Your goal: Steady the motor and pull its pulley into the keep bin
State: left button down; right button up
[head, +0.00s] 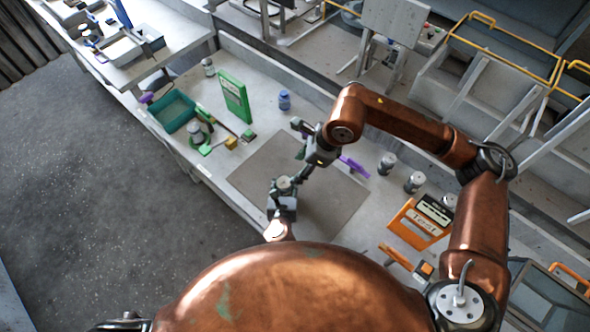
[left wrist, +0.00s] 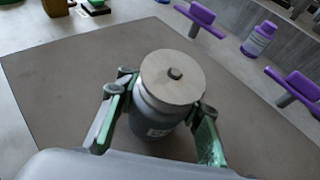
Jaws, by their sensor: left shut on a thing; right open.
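The motor (head: 285,183) is a grey upright cylinder on the brown mat. In the left wrist view the motor (left wrist: 158,120) has a pale round disc on top, the pulley (left wrist: 173,77), with a small dark hub. My left gripper (head: 283,197) is shut around the motor body; its green-padded fingers (left wrist: 152,128) lie on both sides, below the disc. My right gripper (head: 298,138) is open and empty, behind and slightly right of the motor, apart from it. A teal open bin (head: 172,112) stands at the left of the bench; I cannot tell whether it is the keep bin.
A purple piece (head: 353,166) lies near my right gripper. Several grey cylinders (head: 387,163) and an orange sign (head: 418,223) stand on the right. The mat's front right is clear.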

pick_arm(q)
jog(key=shift+r, duration=0.1)
jog(key=c, duration=1.2)
grip_release()
jog(key=shift+c, duration=0.2)
